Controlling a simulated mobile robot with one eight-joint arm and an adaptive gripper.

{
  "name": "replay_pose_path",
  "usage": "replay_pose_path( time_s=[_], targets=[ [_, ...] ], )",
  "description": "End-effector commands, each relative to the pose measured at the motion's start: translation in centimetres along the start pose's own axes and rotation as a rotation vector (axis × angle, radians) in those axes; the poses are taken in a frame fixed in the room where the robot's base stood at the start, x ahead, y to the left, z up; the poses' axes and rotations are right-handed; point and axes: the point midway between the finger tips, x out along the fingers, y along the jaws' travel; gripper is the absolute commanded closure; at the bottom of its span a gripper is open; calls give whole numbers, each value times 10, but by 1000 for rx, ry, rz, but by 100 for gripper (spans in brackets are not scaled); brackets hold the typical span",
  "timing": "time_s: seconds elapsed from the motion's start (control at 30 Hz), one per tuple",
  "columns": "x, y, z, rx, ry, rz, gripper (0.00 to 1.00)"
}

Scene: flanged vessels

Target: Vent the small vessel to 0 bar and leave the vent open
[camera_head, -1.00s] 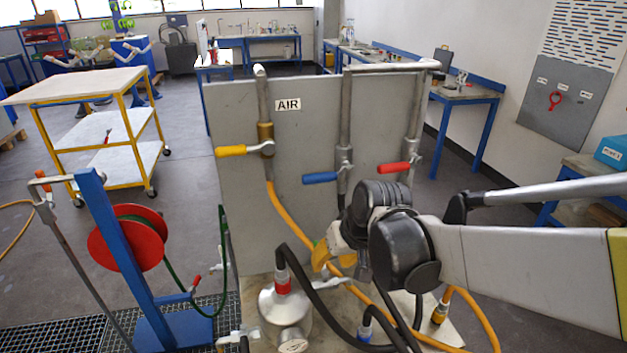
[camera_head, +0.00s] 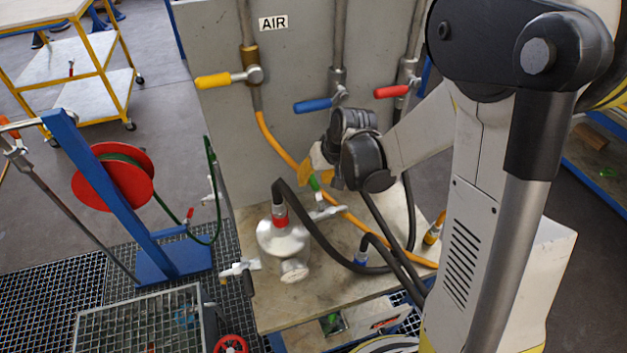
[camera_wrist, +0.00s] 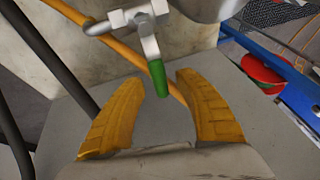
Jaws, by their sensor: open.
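The small vessel (camera_head: 283,240) is a shiny metal body on the bench, with a red collar and a black hose on top. A round fitting (camera_head: 294,271) sits on its front; I cannot read it. A metal valve with a green handle (camera_head: 314,183) is at its upper right. In the wrist view the green handle (camera_wrist: 158,77) hangs from the valve body (camera_wrist: 146,32), pointing down between my fingertips. My gripper (camera_wrist: 161,79) is open, with a yellow finger on each side of the handle and visible gaps. In the head view my gripper (camera_head: 312,168) is just above the handle.
A grey panel carries yellow (camera_head: 213,81), blue (camera_head: 312,105) and red (camera_head: 391,92) valve levers. An orange hose (camera_head: 275,145) and black hoses run close to my gripper. A red hose reel (camera_head: 115,177) stands left. The bench front (camera_head: 262,310) is partly bare.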

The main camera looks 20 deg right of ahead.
Motion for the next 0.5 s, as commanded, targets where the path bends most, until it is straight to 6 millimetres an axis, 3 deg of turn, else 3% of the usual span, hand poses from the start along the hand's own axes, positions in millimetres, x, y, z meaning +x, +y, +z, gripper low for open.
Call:
replay_pose_path(
  time_s=[0.33, 0.47, 0.5],
  targets=[
    [4, 0, 0, 0, 0, 0, 61],
    [4, 0, 0, 0, 0, 0, 100],
    [4, 0, 0, 0, 0, 0, 100]
  ],
)
